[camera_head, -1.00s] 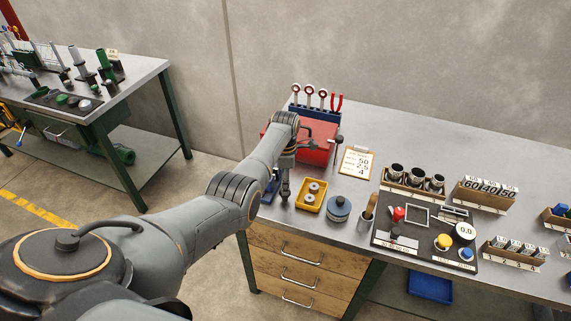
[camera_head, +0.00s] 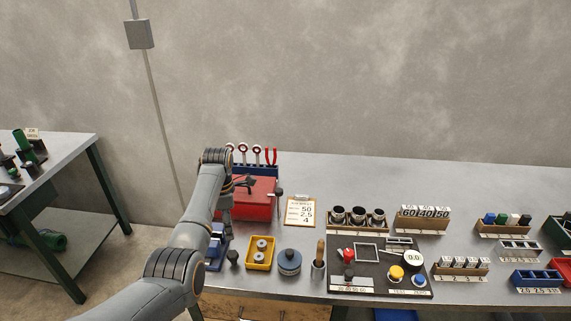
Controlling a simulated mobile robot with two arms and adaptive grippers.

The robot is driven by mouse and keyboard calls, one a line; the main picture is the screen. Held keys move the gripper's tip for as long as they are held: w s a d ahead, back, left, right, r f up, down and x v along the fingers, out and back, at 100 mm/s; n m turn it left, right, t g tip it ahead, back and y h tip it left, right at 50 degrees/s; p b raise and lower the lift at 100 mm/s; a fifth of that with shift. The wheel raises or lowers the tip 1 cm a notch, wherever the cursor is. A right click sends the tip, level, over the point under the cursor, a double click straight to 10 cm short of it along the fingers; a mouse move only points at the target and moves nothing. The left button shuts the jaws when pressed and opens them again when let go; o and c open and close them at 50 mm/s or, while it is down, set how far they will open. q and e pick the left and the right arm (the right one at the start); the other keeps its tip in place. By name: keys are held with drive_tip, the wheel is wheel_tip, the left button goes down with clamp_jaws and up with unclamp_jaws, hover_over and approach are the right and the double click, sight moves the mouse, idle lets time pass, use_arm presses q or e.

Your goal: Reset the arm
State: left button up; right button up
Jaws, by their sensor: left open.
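My left arm comes in from the lower left and reaches over the left end of the workbench (camera_head: 330,284). My left gripper (camera_head: 227,214) hangs from its wrist, pointing down, small and partly hidden by the arm. It is open, with nothing seen between its fingers. It is in front of the red toolbox (camera_head: 249,206) and above a blue item (camera_head: 216,253) on the bench; I cannot tell whether it touches either. My right gripper is not in view.
A yellow tray (camera_head: 249,262), a grey-blue round pot (camera_head: 290,264) and a brush holder (camera_head: 318,270) stand near the gripper. A clipboard (camera_head: 301,211), a dark panel (camera_head: 381,285) and block racks (camera_head: 422,223) lie farther right. Another bench (camera_head: 70,153) stands at the left.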

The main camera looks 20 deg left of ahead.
use_arm(q)
drive_tip(key=s+d+f+m+t+y, duration=0.1)
drive_tip(key=s+d+f+m, duration=0.1)
drive_tip(key=s+f+m, duration=0.4)
drive_tip(key=s+d+f+m+t+y, duration=0.1)
drive_tip(key=s+d+f+m, duration=0.25)
drive_tip(key=s+m, duration=0.3)
drive_tip(key=s+d+r+m+t+h, duration=0.1)
drive_tip(key=s+d+r+m, duration=0.1)
drive_tip(key=s+d+m, duration=0.45)
drive_tip(key=s+d+r+m, duration=0.1)
drive_tip(key=s+m, duration=0.2)
drive_tip(key=s, duration=0.6)
drive_tip(key=s+d+r+m+t+h, duration=0.1)
drive_tip(key=s+d+r+m, duration=0.1)
drive_tip(key=s+d+m, duration=0.4)
drive_tip(key=s+a+f+g+b, duration=0.1)
drive_tip(key=s+f+b, duration=0.15)
drive_tip(key=f, duration=1.35)
drive_tip(key=s+a+f+b, duration=0.1)
drive_tip(key=f+b, duration=0.3)
drive_tip(key=f, duration=1.3)
drive_tip(key=s+a+f+g+b, duration=0.1)
drive_tip(key=s+f+b, duration=0.3)
drive_tip(key=s+f, duration=1.2)
wheel_tip(320, 180, down, 4)
drive_tip(key=shift+a+r+n+g+b, duration=0.1)
drive_tip(key=shift+a+n+g+b, duration=0.25)
drive_tip(key=shift+a, duration=0.45)
